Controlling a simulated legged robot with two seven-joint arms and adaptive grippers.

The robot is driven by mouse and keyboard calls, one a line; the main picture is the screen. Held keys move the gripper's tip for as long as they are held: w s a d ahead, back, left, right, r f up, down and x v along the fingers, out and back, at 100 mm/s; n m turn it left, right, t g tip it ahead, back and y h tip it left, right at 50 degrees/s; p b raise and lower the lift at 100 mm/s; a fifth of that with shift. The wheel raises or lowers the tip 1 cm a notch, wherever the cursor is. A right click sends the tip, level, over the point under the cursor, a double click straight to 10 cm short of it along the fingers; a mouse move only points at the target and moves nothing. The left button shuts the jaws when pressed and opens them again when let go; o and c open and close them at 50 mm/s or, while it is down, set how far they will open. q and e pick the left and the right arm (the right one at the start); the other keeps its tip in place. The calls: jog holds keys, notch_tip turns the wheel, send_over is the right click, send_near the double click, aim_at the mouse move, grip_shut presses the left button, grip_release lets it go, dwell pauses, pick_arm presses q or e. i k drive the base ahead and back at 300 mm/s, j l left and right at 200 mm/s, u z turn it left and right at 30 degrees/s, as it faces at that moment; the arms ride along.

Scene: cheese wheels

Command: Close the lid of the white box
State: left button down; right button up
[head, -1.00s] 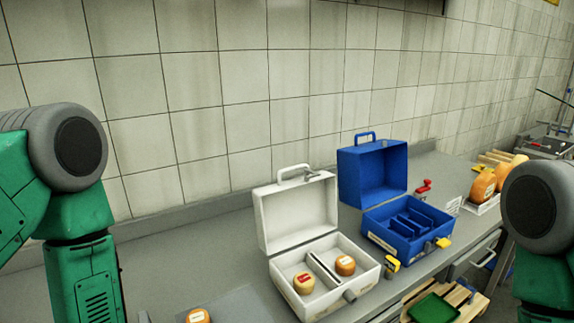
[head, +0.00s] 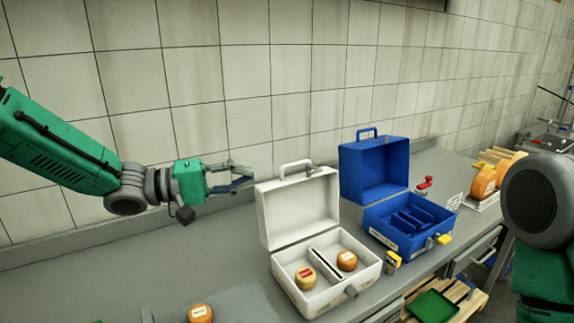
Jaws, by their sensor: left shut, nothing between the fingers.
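The white box (head: 303,299) stands on the grey counter with its lid (head: 299,212) raised upright at the back. A handle is on top of the lid. Two small cheese wheels lie inside, one (head: 305,278) left of the divider and one (head: 347,261) right of it. My left gripper (head: 246,178) is shut and empty, to the left of the lid near its upper edge. I cannot tell whether its fingertips touch the lid. My right arm shows at the right edge, but its gripper is out of view.
An open blue box (head: 388,237) stands right of the white box. A loose cheese wheel (head: 200,313) lies at the front left. Larger cheeses (head: 484,182) sit at the far right. The tiled wall (head: 230,80) rises behind the counter (head: 130,275).

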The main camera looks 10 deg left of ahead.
aim_at(289, 209)
jog(key=i+j, duration=0.15)
jog(key=i, duration=0.35)
jog(key=i+j, duration=0.2)
jog(key=i, duration=0.25)
